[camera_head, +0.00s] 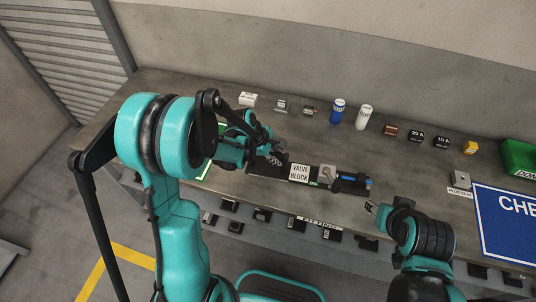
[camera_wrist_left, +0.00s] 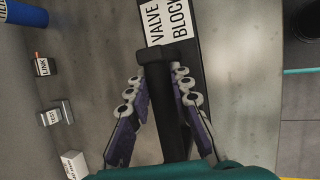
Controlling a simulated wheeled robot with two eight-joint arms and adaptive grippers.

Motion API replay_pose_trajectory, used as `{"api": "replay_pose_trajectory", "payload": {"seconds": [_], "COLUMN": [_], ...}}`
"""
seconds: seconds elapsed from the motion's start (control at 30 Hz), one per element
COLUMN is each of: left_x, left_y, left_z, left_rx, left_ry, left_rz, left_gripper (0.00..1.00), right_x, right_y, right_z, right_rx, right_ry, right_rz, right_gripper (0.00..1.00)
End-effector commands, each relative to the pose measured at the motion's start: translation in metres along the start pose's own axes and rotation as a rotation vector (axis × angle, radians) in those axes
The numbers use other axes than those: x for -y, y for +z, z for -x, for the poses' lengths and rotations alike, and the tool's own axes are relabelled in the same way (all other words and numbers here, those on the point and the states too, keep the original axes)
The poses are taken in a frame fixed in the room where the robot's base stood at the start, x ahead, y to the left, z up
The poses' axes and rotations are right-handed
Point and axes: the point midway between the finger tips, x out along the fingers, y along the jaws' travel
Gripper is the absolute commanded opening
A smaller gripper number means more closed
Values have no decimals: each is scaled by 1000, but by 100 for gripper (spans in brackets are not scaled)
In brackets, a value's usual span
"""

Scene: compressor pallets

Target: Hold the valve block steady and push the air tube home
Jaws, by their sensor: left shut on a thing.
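The valve block (camera_head: 300,173) is a unit with a white "VALVE BLOCK" label, lying on a dark base on the bench; its label also shows in the left wrist view (camera_wrist_left: 168,22). My left gripper (camera_head: 274,158) is at its left end. In the left wrist view, its fingers (camera_wrist_left: 158,90) are on both sides of a black bar (camera_wrist_left: 177,105) beside the label, shut on it. A short blue piece (camera_head: 368,181), apparently the air tube, lies in a black holder to the right of a grey block (camera_head: 327,173). My right gripper (camera_head: 375,208) is below the blue piece, apart from it; its jaws are unclear.
Small blocks, a blue can (camera_head: 338,112) and a white can (camera_head: 364,118) stand along the back. A blue sign (camera_head: 505,225), a grey plug seat (camera_head: 460,179) and a green bin (camera_head: 520,158) are on the right. Bench between the back row and valve block is clear.

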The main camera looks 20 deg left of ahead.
Motion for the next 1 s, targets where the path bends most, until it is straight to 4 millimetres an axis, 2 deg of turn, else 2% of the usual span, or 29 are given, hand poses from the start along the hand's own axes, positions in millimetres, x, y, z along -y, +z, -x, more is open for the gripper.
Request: {"api": "replay_pose_trajectory", "payload": {"seconds": [1.0], "left_x": [1], "left_y": [11], "left_z": [-6], "left_rx": [1], "left_ry": [-1], "left_rz": [-1], "left_gripper": [0], "right_x": [0], "right_y": [2], "right_z": [-3], "right_rx": [0], "right_ry": [0], "right_rz": [0], "right_gripper": [40]}}
